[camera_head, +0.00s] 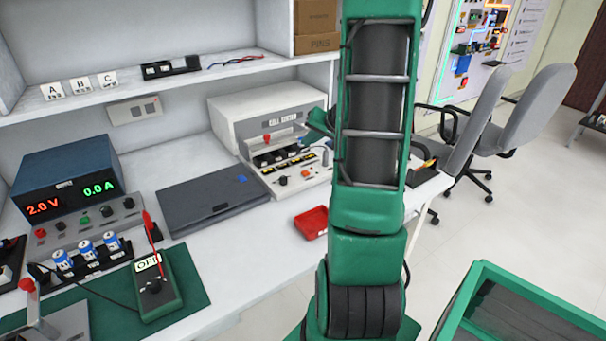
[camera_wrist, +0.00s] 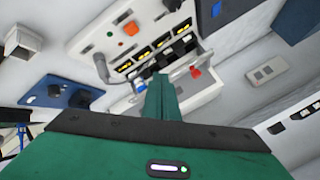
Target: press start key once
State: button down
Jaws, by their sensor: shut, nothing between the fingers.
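The cell tester (camera_head: 232,112) is a white box at the back of the bench, with a sloped control panel in front. In the wrist view its panel (camera_wrist: 92,48) carries an orange-red button (camera_wrist: 131,28), a small green button (camera_wrist: 110,34), a dark knob and a row of yellow-marked slots. I cannot read which control is the start key. My gripper (camera_head: 318,122) is shut and empty, held near the tester's right side in the head view. In the wrist view its green fingers (camera_wrist: 160,82) point towards the slots and the metal handle, apart from the orange-red button.
A red lever knob (camera_wrist: 195,72) stands close to my fingers. A dark closed laptop-like case (camera_head: 212,195) lies left of the tester, and a red tray (camera_head: 311,222) lies in front. A power supply (camera_head: 68,180) and a green meter (camera_head: 157,290) stand further left.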

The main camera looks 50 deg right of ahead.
aim_at(308, 173)
jog(key=shift+f, duration=4.4)
jog(key=shift+f, duration=0.15)
jog(key=shift+s+f, duration=0.1)
jog(key=shift+f, duration=0.15)
jog(key=shift+f, duration=0.45)
jog(key=shift+r, duration=0.9)
jog(key=shift+r, duration=2.5)
